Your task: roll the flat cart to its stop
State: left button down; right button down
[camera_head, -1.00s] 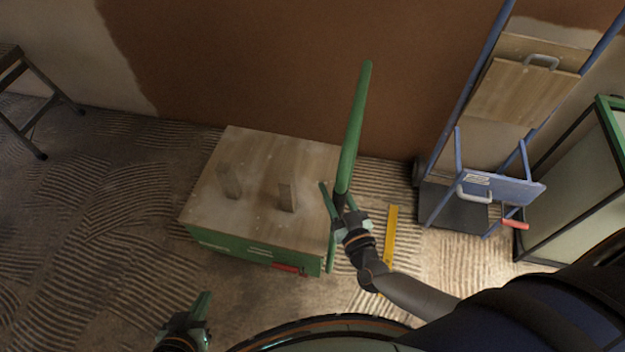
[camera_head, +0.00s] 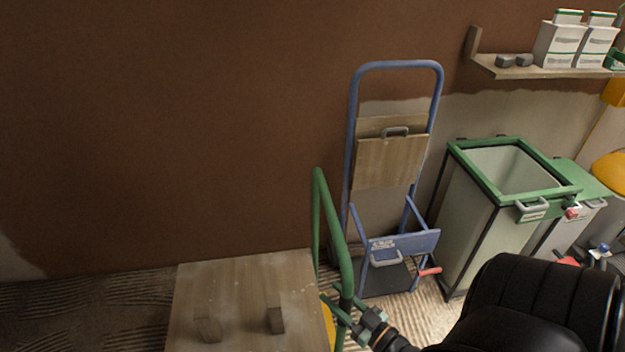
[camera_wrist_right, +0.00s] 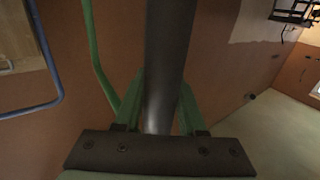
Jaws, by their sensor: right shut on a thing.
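The flat cart has a pale wooden deck (camera_head: 240,288) with two small wooden blocks on top, at the bottom of the head view. Its green tube handle (camera_head: 333,225) rises at the deck's right side. My right gripper (camera_head: 347,314) is shut on the handle low down, at the deck's right edge. In the right wrist view a dark length of the handle (camera_wrist_right: 168,70) runs between the green fingers (camera_wrist_right: 160,108). My left gripper is out of view. The cart's front side and wheels are hidden below the frame. I cannot make out a stop.
A blue hand truck (camera_head: 352,150) carrying boards stands against the brown wall right of the cart. A green-rimmed bin (camera_head: 452,165) stands further right. A shelf (camera_head: 545,72) with boxes hangs above. A yellow piece (camera_head: 327,322) shows beside the deck. Ridged floor lies left.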

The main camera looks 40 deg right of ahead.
jog(key=s+d, duration=0.4)
jog(key=d, duration=0.2)
jog(key=shift+s+d+f, duration=0.1)
jog(key=shift+d, duration=0.05)
dwell(0.3)
jog(key=c, duration=0.5)
grip_release()
jog(key=s, duration=1.2)
jog(key=shift+s, duration=0.3)
